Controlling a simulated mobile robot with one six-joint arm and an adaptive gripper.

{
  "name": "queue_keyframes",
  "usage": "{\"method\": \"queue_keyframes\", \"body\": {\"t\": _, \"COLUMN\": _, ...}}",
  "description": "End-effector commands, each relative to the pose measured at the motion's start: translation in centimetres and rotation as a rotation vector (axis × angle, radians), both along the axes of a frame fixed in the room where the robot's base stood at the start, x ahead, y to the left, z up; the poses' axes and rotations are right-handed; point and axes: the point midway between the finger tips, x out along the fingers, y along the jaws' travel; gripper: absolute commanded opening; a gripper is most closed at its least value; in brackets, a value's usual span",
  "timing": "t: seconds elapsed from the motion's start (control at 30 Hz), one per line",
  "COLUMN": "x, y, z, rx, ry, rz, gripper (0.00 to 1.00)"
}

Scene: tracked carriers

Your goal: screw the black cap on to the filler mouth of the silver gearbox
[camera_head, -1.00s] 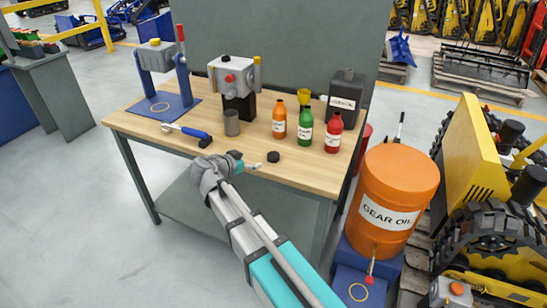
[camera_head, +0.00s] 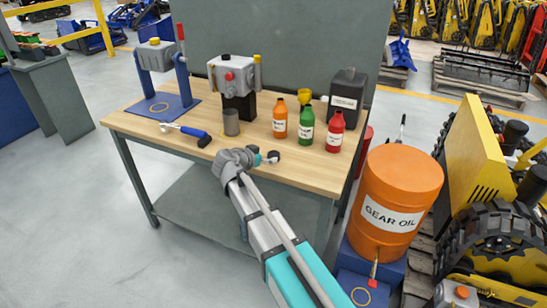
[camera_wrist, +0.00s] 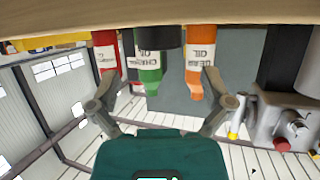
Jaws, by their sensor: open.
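The black cap (camera_head: 274,156) lies on the wooden bench near its front edge. In the wrist view, which is upside down, the cap (camera_wrist: 160,37) sits against the bench top, beyond and between my fingertips. My gripper (camera_head: 264,158) is open and empty, just left of the cap in the head view; its spread fingers also show in the wrist view (camera_wrist: 160,78). The silver gearbox (camera_head: 236,78) stands on a black block at the back of the bench, with a red knob on its front. I cannot clearly tell its filler mouth. The gearbox also shows in the wrist view (camera_wrist: 268,122).
Orange (camera_head: 280,122), green (camera_head: 306,129) and red (camera_head: 334,134) bottles stand behind the cap. An orange drum (camera_head: 403,180) stands right of the bench (camera_head: 180,145).

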Motion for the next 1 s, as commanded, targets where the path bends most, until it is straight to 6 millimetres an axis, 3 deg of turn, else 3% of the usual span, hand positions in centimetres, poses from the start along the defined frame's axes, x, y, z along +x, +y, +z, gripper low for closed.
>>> {"method": "queue_keyframes", "body": {"t": 0.27, "x": 0.3, "y": -0.2, "z": -0.3, "rx": 0.000, "ry": 0.000, "rz": -0.001, "gripper": 1.00}}
{"method": "queue_keyframes", "body": {"t": 0.7, "x": 3.6, "y": -2.3, "z": -2.3, "rx": 0.000, "ry": 0.000, "rz": -0.001, "gripper": 1.00}}
{"method": "queue_keyframes", "body": {"t": 1.0, "x": 3.9, "y": -2.7, "z": -2.3, "rx": 0.000, "ry": 0.000, "rz": -0.001, "gripper": 1.00}}
